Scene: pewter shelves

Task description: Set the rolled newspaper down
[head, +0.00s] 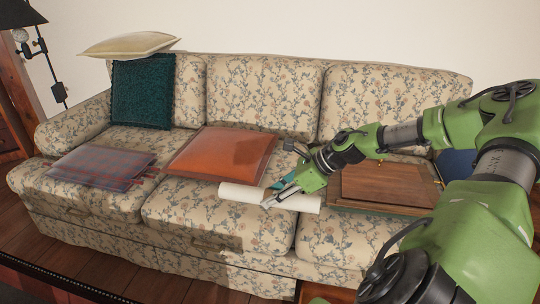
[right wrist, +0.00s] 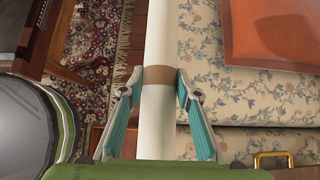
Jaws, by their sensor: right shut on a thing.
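The rolled newspaper (head: 240,193) is a long white roll, held about level in front of the middle seat of the floral sofa (head: 190,215). My right gripper (head: 268,201) is shut on it near its middle. In the right wrist view the two teal fingers (right wrist: 158,82) lie on either side of the roll (right wrist: 158,118), by its brown band (right wrist: 158,75). The roll runs along the sofa's front edge there, with rug to its left and seat to its right. I cannot tell whether it touches the seat. My left gripper is not in view.
An orange cushion (head: 222,152) and a plaid cushion (head: 100,167) lie on the seats. A wooden case (head: 385,185) lies on the right seat. A teal cushion (head: 142,93) and a cream cushion (head: 128,44) are at the back left. A patterned rug (right wrist: 97,50) shows below.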

